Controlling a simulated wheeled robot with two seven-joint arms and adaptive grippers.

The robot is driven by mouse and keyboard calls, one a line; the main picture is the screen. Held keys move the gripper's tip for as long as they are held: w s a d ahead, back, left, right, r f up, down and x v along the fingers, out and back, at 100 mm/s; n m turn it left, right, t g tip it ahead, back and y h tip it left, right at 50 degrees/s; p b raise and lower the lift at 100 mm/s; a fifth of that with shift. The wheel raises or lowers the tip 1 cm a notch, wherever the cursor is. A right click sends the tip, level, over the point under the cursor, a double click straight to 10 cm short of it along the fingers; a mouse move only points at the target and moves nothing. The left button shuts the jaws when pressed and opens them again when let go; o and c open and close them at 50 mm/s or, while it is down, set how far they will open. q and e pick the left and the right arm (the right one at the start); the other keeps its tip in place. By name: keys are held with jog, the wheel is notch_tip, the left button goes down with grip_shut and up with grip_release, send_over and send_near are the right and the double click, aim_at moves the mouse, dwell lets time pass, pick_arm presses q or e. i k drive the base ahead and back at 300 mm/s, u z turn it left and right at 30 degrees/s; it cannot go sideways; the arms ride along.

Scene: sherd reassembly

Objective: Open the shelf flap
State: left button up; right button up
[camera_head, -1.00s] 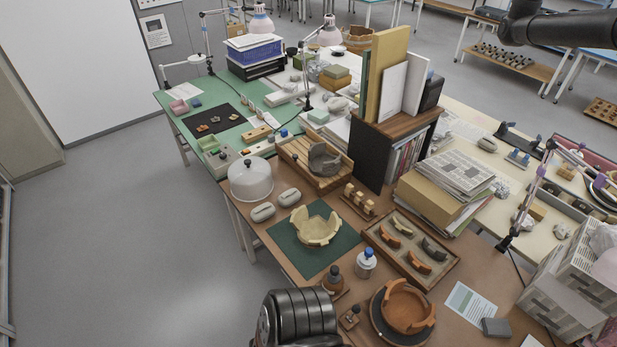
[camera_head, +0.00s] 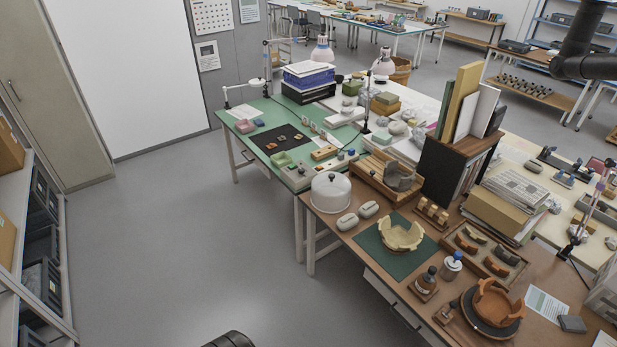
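A shelf unit (camera_head: 38,290) stands along the left edge, partly cut off by the frame. Its tiers hold dark grey bins (camera_head: 40,230) and brown boxes (camera_head: 8,155). I cannot make out which part of it is a flap, or whether one is open. Neither gripper's fingers show. A dark rounded part of my own arm just enters at the bottom edge, and a dark arm link of mine crosses the upper right corner.
A tall grey cabinet (camera_head: 75,125) stands behind the shelf. Open grey floor (camera_head: 170,250) lies between the shelf and the workbench. The brown bench (camera_head: 345,247) carries a white dome (camera_head: 330,193), a green mat (camera_head: 382,262) with a pale vessel (camera_head: 402,237), and sherd trays.

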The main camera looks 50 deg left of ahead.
aim_at(391, 194)
jog(key=u, duration=0.65)
jog(key=i, duration=0.65)
jog(key=u, duration=0.5)
